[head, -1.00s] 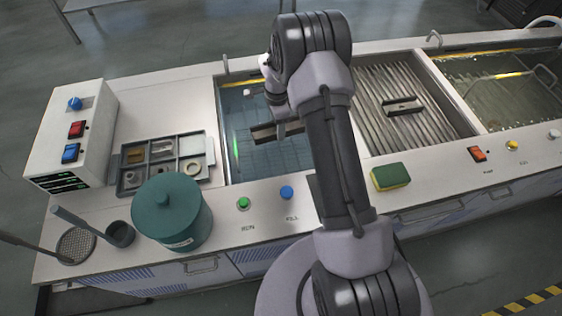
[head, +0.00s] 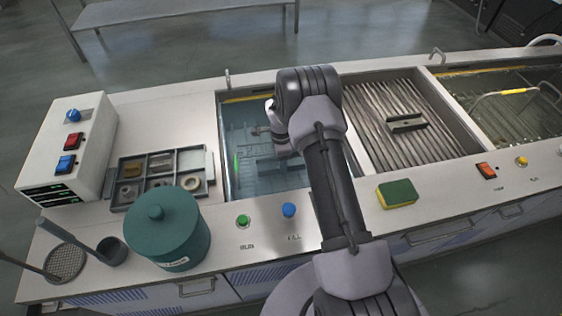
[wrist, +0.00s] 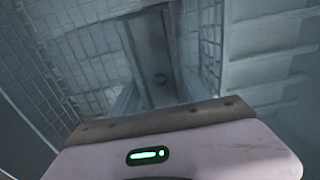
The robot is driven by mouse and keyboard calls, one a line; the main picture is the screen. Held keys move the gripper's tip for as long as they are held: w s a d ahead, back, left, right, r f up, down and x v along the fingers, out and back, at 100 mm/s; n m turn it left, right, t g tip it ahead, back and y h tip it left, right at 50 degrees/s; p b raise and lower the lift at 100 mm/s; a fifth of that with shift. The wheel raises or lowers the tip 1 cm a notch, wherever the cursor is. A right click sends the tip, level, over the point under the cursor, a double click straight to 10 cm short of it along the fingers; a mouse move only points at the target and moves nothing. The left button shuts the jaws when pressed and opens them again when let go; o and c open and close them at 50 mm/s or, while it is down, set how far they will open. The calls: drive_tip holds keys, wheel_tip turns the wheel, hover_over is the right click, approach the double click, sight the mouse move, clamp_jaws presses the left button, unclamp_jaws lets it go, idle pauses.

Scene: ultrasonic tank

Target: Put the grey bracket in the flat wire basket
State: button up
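My gripper (head: 268,163) is lowered into the water of the left tank (head: 235,185), where it shows blurred in the head view. In the wrist view its palm bar crosses the lower middle, and I cannot make out the fingers clearly. Ahead of the palm is a grey channel-shaped piece with a round hole, perhaps the bracket (wrist: 160,60); whether my gripper touches it is unclear. Wire mesh (wrist: 75,60) lies beside it at left, possibly the flat basket. Another grey channel-shaped piece (head: 406,123) lies on the ribbed drain board.
The ribbed drain board (head: 375,105) is right of the tank, then another water basin (head: 500,125) with a wire handle. A green canister (head: 165,235), a divided tray (head: 125,200) and a control box (head: 60,150) stand left. A sponge (head: 397,194) lies in front.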

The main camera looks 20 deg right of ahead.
drive_tip(key=o, duration=0.3)
drive_tip(key=shift+o, duration=0.2)
